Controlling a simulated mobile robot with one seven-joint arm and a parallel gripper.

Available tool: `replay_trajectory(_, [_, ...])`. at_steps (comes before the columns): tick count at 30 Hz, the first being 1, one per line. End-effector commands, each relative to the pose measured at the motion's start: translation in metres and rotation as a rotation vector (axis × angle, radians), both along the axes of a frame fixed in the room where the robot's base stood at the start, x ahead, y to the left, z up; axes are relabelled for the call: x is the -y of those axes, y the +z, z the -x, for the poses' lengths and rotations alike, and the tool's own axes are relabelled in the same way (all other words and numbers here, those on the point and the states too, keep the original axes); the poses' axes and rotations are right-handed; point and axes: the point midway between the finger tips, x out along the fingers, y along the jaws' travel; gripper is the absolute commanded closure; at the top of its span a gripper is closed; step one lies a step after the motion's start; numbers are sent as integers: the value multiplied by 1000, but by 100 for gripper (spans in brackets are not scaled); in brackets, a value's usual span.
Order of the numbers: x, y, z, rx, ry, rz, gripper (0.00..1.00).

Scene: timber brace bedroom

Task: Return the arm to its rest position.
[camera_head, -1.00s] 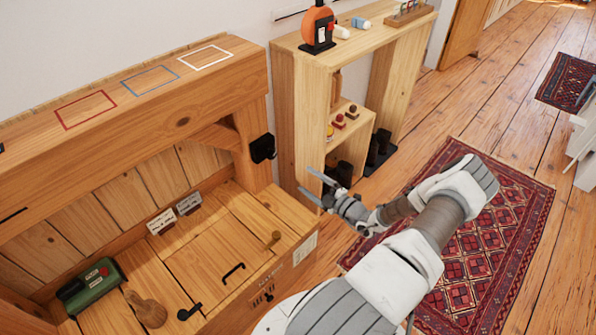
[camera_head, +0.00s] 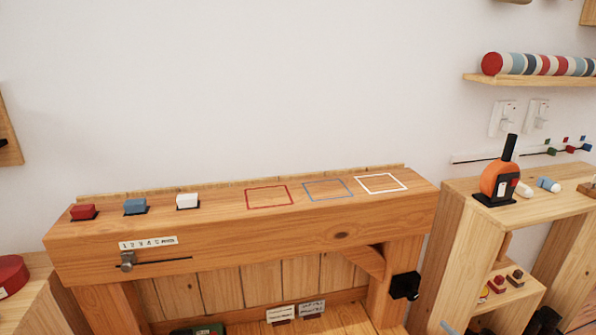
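My arm is almost wholly out of the picture. A small pale-blue sliver at the bottom edge, right of centre, looks like a fingertip of my gripper (camera_head: 450,328). It shows in front of the gap between the timber bench (camera_head: 240,235) and the shelf unit on the right. The rest of the gripper and the arm is hidden below the frame, so its opening and anything in it cannot be seen.
The bench top holds red (camera_head: 83,211), blue (camera_head: 136,206) and white (camera_head: 187,200) blocks and three coloured outlines. An orange-and-black device (camera_head: 496,183) stands on the shelf unit (camera_head: 455,205). A wall shelf (camera_head: 530,80) holds a striped row of discs.

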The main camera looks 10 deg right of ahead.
Motion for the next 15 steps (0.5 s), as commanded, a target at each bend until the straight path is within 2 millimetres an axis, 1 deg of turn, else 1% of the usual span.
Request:
replay_trajectory(1, [-10,12,-7,2,63,77,22])
replay_trajectory(6, [-47,47,-20,27,286,350,22])
replay_trajectory(10, [-77,72,-26,69,457,558,22])
replay_trajectory(15, [-114,105,-29,149,681,831,22])
